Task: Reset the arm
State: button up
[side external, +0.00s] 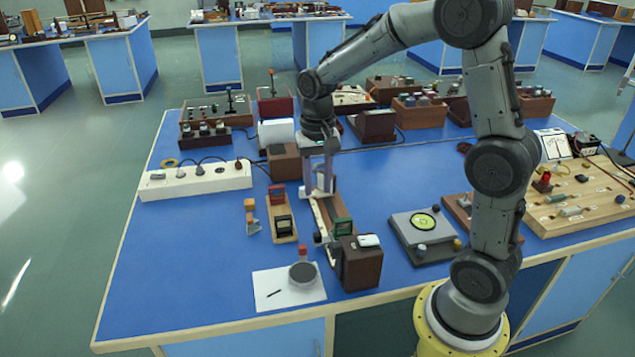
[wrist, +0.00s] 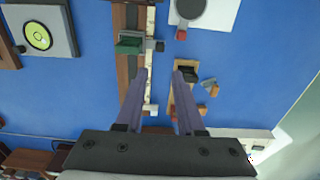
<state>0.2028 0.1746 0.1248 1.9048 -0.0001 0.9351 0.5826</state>
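My gripper (side external: 319,192) points down above the blue bench, over the wooden rail (side external: 328,214) with a scale beside it. In the wrist view, the two purple-grey fingers of my gripper (wrist: 160,72) are apart with nothing between them. The bench shows below the gap. A green block (side external: 343,227) sits on the rail near a dark brown box (side external: 361,263); the green block also shows in the wrist view (wrist: 129,44). I cannot tell how far the fingertips are above the rail.
A small wooden stand (side external: 283,222) and a white power strip (side external: 195,181) lie left of the rail. White paper (side external: 270,295) lies near the front edge. A grey device with a yellow-green dial (side external: 423,222) is on the right. Wooden boxes crowd the back. Bare blue bench shows at front left.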

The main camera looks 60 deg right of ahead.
jog(key=s+a+r+n+t, duration=0.35)
jog(key=s+a+r, duration=0.25)
jog(key=s+r, duration=0.45)
jog(key=s+a+f+n+t, duration=0.1)
jog(key=s+n+t, duration=0.1)
jog(key=s+n, duration=0.3)
jog(key=shift+s+a+f, duration=0.2)
jog(key=shift+s, duration=1.75)
